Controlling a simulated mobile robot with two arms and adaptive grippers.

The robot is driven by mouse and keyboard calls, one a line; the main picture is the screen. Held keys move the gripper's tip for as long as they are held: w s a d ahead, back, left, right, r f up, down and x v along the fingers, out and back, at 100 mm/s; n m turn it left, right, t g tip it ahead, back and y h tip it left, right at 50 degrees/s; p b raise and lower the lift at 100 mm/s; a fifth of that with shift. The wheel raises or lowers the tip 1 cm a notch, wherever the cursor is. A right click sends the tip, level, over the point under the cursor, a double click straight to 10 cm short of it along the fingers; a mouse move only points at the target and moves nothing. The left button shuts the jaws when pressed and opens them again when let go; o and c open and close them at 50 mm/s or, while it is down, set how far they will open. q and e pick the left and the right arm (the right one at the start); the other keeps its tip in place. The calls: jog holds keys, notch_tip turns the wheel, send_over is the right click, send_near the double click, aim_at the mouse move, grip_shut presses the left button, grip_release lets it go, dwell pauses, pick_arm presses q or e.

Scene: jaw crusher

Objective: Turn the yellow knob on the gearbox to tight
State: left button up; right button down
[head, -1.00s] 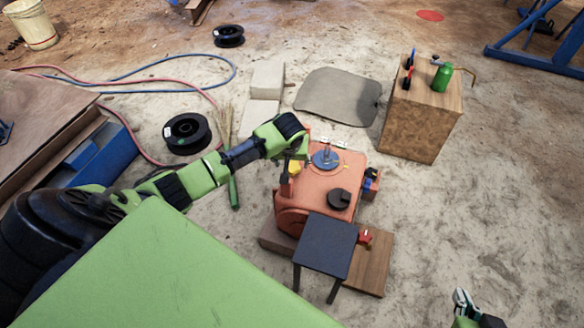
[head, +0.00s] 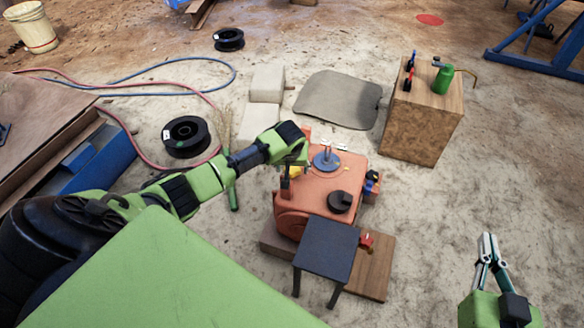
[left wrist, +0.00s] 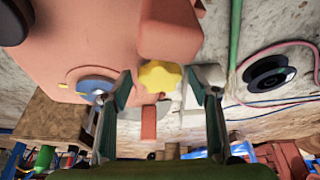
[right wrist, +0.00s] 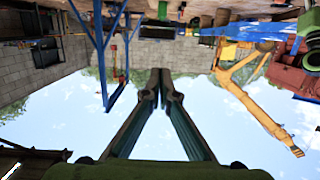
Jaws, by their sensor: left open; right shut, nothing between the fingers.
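The orange gearbox (head: 318,200) stands on a wooden board in the middle of the head view. The yellow knob (left wrist: 160,76) is star-shaped and sits on the gearbox side, between and beyond my open left fingers in the left wrist view. In the head view the knob (head: 295,171) is partly hidden by my left gripper (head: 290,178), which is at the gearbox's left upper side. I cannot tell whether a finger touches the knob. My right gripper (head: 487,248) is shut and empty at the lower right, away from the gearbox. It also shows shut in the right wrist view (right wrist: 160,78).
A dark stool-like stand (head: 327,247) is in front of the gearbox. A blue disc (head: 326,160) and a black knob (head: 340,201) are on its top. A wooden box (head: 422,115) with a green can stands behind right. Sandy ground on the right is clear.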

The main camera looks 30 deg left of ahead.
pick_arm(q)
jog(key=c, duration=1.1)
